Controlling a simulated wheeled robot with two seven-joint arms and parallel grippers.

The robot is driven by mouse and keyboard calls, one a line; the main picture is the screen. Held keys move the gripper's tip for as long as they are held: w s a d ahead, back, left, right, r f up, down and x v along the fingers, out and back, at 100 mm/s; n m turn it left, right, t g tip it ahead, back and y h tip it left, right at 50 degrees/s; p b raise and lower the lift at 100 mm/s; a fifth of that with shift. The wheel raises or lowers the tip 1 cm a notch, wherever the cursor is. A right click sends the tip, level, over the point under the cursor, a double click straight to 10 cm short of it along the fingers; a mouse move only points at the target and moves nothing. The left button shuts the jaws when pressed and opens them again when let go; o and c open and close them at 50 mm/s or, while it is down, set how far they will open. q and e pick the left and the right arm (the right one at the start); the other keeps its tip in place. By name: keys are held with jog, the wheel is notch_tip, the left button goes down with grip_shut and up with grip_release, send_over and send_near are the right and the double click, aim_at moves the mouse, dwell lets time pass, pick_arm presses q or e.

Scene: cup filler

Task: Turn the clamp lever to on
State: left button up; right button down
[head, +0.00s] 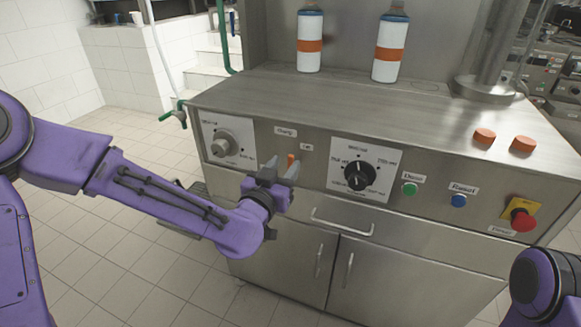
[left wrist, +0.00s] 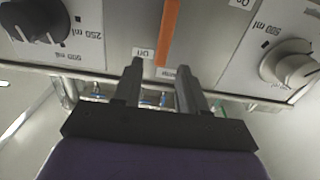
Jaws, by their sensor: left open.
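The clamp lever is an orange bar (head: 291,160) on the steel machine's front panel, between a grey knob and a black knob. In the left wrist view the lever (left wrist: 168,30) runs down from the top edge, in line with the gap between my fingers. Small labels sit by its lower end; one reads Off (left wrist: 144,53). My left gripper (head: 282,166) is open and close in front of the lever, partly covering it. In the left wrist view its fingertips (left wrist: 160,68) lie on either side of the lever's line; I cannot tell whether they touch it. My right gripper is out of view.
The grey knob (head: 225,145) and black knob (head: 358,174) flank the lever. A green button (head: 410,188), a blue button (head: 459,200) and a red emergency stop (head: 522,219) are farther right. Two bottles (head: 310,40) (head: 390,47) stand on top. A drawer handle (head: 342,224) protrudes below.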

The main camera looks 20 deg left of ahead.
aim_at(289, 158)
pick_arm(q)
jog(key=w, duration=0.4)
jog(key=shift+w+d, duration=0.15)
jog(key=shift+w, duration=0.2)
grip_shut()
jog(key=n, duration=0.1)
jog(key=a+n, duration=0.1)
jog(key=n, duration=0.1)
jog(key=a+n, duration=0.1)
jog(key=shift+a+f+n, duration=0.15)
jog(key=shift+f+n, duration=0.1)
jog(key=shift+n, duration=0.15)
jog(key=n, duration=0.1)
jog(key=a+f+n+b, duration=0.1)
jog(key=n, duration=0.2)
jog(key=shift+w+a+f+n, duration=0.1)
jog(key=shift+a+f+n, duration=0.1)
jog(key=shift+a+n, duration=0.15)
jog(key=shift+a+f+n+b, duration=0.25)
jog(key=shift+f+n+b, duration=0.45)
jog(key=shift+n, duration=0.7)
jog(key=shift+a+f+n+b, duration=0.25)
jog(key=shift+f+n+b, duration=0.3)
jog(key=shift+n+b, duration=0.6)
jog(key=shift+a+f+n+b, duration=0.25)
jog(key=shift+f+n+b, duration=0.35)
jog(key=shift+n, duration=1)
